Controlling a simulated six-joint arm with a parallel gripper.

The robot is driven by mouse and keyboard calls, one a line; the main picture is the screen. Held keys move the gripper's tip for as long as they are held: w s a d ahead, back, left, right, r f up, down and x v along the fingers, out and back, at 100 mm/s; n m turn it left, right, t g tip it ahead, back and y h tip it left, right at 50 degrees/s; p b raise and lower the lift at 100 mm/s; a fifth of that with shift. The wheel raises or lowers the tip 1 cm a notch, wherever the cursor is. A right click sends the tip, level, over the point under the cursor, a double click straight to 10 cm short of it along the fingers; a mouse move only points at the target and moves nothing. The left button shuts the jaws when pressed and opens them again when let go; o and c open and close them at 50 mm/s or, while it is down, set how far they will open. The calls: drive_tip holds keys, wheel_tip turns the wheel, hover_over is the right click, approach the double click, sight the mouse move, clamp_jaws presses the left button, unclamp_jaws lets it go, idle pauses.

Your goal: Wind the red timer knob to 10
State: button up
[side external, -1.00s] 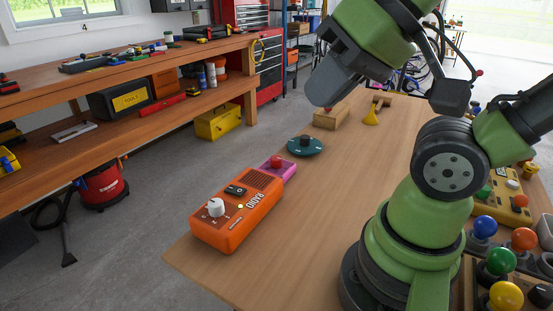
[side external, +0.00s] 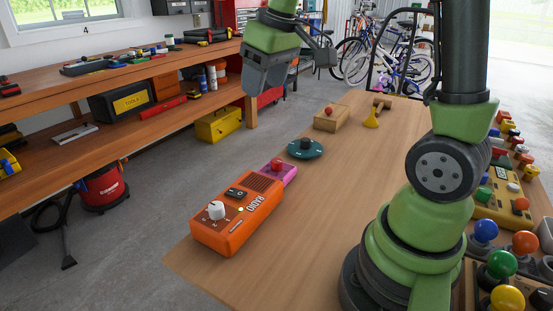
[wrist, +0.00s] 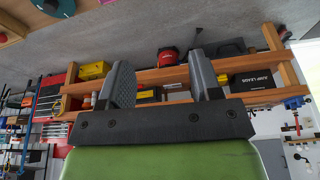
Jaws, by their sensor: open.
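Two red knobs show in the side view. One red knob (side external: 277,163) sits on a small pink box (side external: 288,175) behind the orange radio. Another red knob (side external: 328,111) is on the front of a wooden box (side external: 334,122) farther back. I cannot tell which one is the timer, and no number marks are readable. My gripper (side external: 262,90) hangs in the air, left of the wooden box in the picture and well above the table. Its two fingers are apart and empty, as the wrist view (wrist: 163,75) also shows.
The orange radio (side external: 236,222) with a white knob stands at the table's near left. A teal disc with a dark knob (side external: 305,149) and a yellow funnel-shaped piece (side external: 371,119) lie farther back. Coloured ball knobs (side external: 502,262) crowd the right side. The middle tabletop (side external: 345,190) is clear.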

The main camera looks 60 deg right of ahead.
drive_tip(key=w+d+f+n+g, duration=0.1)
drive_tip(key=w+d+f, duration=0.3)
drive_tip(key=d+f, duration=0.2)
drive_tip(key=n+g, duration=0.2)
approach(277, 160)
drive_tip(key=shift+a+f, duration=0.15)
drive_tip(key=shift+a, duration=0.05)
wheel_tip(277, 160, down, 9)
drive_tip(key=shift+w+d+f, duration=0.1)
drive_tip(key=shift+d, duration=0.1)
drive_tip(key=c, duration=0.9)
